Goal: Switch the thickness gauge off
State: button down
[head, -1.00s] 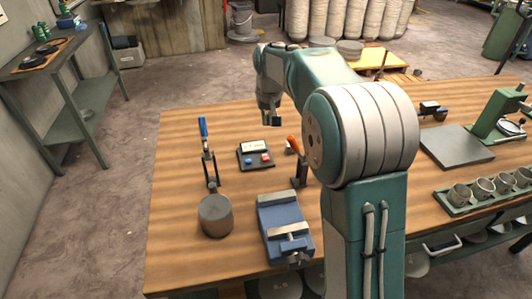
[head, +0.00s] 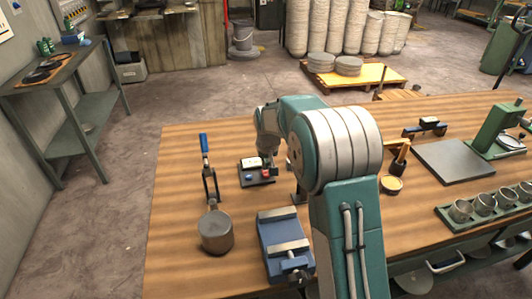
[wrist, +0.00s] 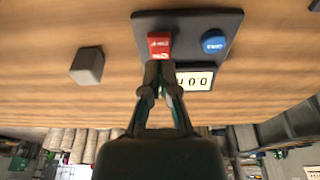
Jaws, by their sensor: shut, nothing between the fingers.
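The thickness gauge (head: 259,181) is a small dark box on the bench, taken to be the one with a pale display. In the wrist view the gauge (wrist: 187,22) shows a red switch (wrist: 159,44), a round blue button (wrist: 214,42) and a lit display (wrist: 195,81) reading about 0.0, upside down. My gripper (wrist: 161,68) is shut and empty, its fingertips at the near edge of the red switch. I cannot tell whether they touch it. In the head view my gripper (head: 267,163) is low over the gauge and partly hides it.
A small grey block (wrist: 88,66) stands beside the gauge. A green stand (head: 497,125) and a tray of cups (head: 480,211) are at the right.

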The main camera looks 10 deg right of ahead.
jog(key=shift+s+f, duration=0.15)
jog(key=shift+f, duration=0.75)
jog(key=shift+s+f, duration=0.1)
jog(key=shift+f+t, duration=0.1)
jog(key=shift+t, duration=0.2)
jog(key=shift+w, duration=0.8)
jog(key=shift+r, duration=0.2)
